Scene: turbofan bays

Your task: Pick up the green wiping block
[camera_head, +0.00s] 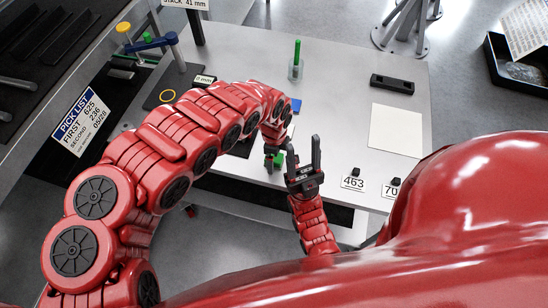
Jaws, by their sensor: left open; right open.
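A small green block (279,159), which looks like the wiping block, is near the front edge of the table. My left gripper (271,162) points down right beside it, coming from the large red arm that curves in from the left. It is open, and it and the arm partly hide the block. I cannot tell whether the fingers straddle or touch the block. My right gripper (303,153) is open and empty just to the right, its fingers pointing up the picture.
A green rod stands in a clear holder (295,70) at the back. A blue piece (296,105) lies behind my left gripper. A black bar (392,84), a white sheet (396,130) and number cards (353,183) are on the right. The table's middle right is clear.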

